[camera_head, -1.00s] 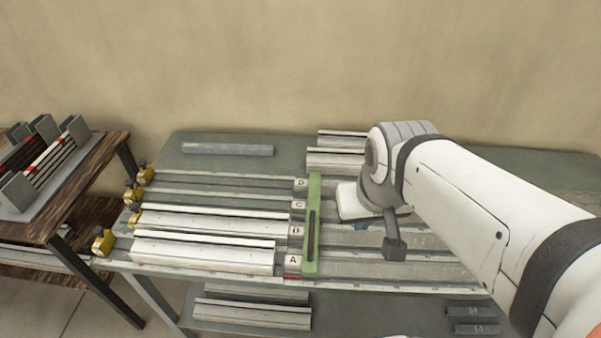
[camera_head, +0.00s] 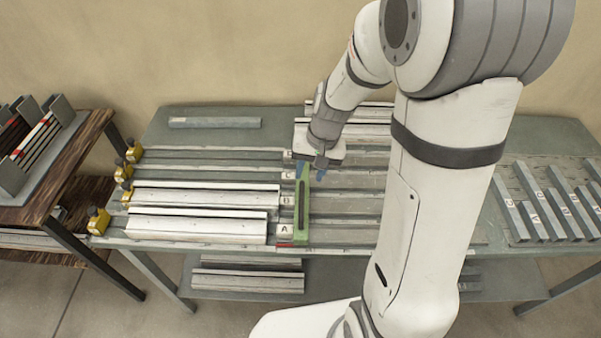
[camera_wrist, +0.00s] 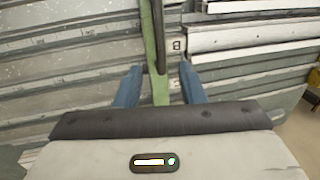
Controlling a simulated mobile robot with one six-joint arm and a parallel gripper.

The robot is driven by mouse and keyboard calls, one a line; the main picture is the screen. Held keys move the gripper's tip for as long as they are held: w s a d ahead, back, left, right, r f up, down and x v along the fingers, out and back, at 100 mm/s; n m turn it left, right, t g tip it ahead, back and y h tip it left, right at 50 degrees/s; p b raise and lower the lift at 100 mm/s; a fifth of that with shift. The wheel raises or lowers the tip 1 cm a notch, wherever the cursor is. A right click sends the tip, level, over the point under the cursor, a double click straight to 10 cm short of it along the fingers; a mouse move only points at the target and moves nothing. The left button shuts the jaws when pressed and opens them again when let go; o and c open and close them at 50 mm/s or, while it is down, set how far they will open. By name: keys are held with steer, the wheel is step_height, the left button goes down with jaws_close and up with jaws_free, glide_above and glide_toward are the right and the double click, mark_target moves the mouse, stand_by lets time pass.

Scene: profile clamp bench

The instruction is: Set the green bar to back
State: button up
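The green bar (camera_head: 302,212) stands across the profile rails on the bench, running from the front edge towards the back, beside the lettered blocks. My gripper (camera_head: 311,172) is over the bar's far end in the head view. In the wrist view, the two blue fingers of my gripper (camera_wrist: 160,88) are apart, with the green bar (camera_wrist: 158,60) passing between them. A gap shows on both sides of the bar, so the fingers do not appear to touch it. The bar's far end is partly hidden by my wrist in the head view.
White and grey profiles (camera_head: 198,228) lie in the rails left of the bar, with yellow stops (camera_head: 98,220) at their left ends. A loose grey bar (camera_head: 214,123) lies at the back left. Several grey blocks (camera_head: 512,215) lie at the right. A dark wooden table (camera_head: 85,133) stands left.

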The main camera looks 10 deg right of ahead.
mark_target(303, 194)
steer(key=f, duration=0.2)
steer(key=a+f, duration=0.1)
steer(key=f, duration=0.5)
steer(key=shift+w+a, duration=0.2)
steer(key=shift+a, duration=0.05)
steer(key=shift+c, duration=0.3)
jaws_close()
